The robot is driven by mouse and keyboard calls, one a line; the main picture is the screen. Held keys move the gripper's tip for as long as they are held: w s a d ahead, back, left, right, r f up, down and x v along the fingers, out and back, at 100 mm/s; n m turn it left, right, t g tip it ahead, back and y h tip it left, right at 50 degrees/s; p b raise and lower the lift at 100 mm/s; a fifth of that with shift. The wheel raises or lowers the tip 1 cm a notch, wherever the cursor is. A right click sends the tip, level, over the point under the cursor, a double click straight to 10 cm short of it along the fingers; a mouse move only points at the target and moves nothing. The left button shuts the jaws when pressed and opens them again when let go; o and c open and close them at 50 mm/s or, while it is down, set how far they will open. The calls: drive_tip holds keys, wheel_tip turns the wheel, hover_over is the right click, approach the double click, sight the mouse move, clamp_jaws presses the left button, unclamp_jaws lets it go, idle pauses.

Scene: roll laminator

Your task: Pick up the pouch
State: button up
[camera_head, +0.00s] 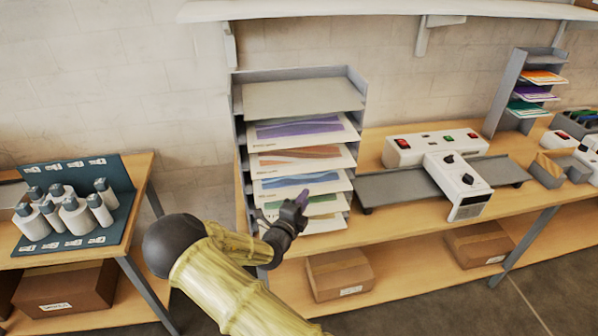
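A grey tiered rack (237,125) stands on the wooden bench and holds several flat printed sheets, which may be pouches. From top to bottom they are a purple-banded sheet (300,131), an orange-banded sheet (300,158), a blue-banded sheet (300,182) and a green-banded sheet (320,207), with another pale sheet below. I cannot tell which is the pouch. My dark gripper (301,201) is in front of the rack's lower right part, by the blue and green sheets, and partly hides them. Its fingers are too small to tell open from shut, or whether they touch a sheet.
The white roll laminator (440,150) and a dark feed tray (395,187) stand right of the rack. A smaller rack (508,85) with coloured sheets is farther right. White bottles (75,215) occupy the left table. A cardboard box (340,272) sits under the bench.

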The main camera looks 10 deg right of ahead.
drive_tip(key=w+d+p, duration=0.1)
drive_tip(key=w+p, duration=0.1)
drive_tip(key=shift+w+d+r, duration=0.35)
drive_tip(key=shift+d+r, duration=0.05)
drive_tip(key=shift+w+d+f, duration=0.2)
drive_tip(key=shift+w, duration=0.05)
clamp_jaws()
